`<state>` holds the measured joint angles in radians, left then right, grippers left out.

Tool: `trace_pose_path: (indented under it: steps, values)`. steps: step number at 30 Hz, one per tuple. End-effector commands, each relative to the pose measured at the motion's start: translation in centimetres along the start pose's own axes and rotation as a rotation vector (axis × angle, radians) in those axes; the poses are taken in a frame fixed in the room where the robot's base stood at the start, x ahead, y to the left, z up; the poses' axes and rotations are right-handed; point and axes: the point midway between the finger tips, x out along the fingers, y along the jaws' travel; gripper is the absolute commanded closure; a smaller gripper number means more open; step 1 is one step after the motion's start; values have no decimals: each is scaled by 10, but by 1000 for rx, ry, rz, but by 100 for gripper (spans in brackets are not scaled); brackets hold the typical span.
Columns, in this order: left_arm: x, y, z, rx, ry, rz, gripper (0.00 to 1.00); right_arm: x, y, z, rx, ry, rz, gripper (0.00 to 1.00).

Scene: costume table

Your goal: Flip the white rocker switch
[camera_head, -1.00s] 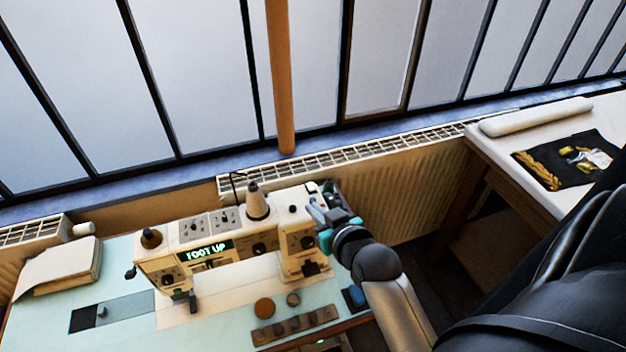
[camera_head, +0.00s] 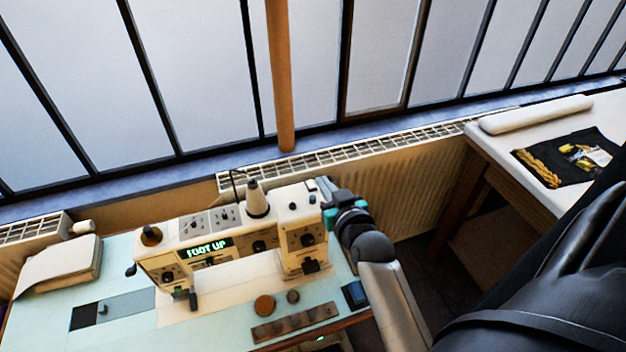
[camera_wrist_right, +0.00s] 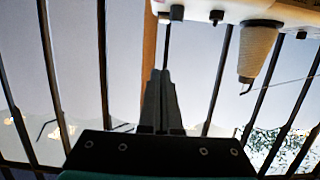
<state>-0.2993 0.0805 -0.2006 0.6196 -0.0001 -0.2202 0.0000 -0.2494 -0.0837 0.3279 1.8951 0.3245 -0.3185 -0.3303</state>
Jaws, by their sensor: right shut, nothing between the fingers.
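The cream sewing machine (camera_head: 230,256) stands on the pale green table, its lit display (camera_head: 204,251) reading "FOOT UP". I cannot pick out the white rocker switch for certain; small dark parts (camera_wrist_right: 177,12) show on the machine's edge in the right wrist view. My right gripper (camera_head: 325,186) is at the right end of the machine's top, partly hidden by its own wrist. In the right wrist view its two dark fingers (camera_wrist_right: 160,75) are together with nothing between them, just short of the machine's edge. Whether they touch it is unclear. My left gripper is out of view.
A thread cone (camera_head: 257,200) stands on the machine's top. A radiator (camera_head: 400,195) runs behind under the windows. A second table (camera_head: 560,115) is at right.

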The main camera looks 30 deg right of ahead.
Motion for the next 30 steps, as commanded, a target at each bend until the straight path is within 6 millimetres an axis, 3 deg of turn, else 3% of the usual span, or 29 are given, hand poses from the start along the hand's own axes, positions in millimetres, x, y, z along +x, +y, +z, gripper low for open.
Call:
trace_pose_path:
  steps: [15,21,30]
  values:
    - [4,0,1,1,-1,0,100,80,0,-1,0,2,0,100]
    - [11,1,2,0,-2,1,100,86,1,27,-3,-2,0,100]
    - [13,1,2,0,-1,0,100,88,0,39,-1,0,1,100]
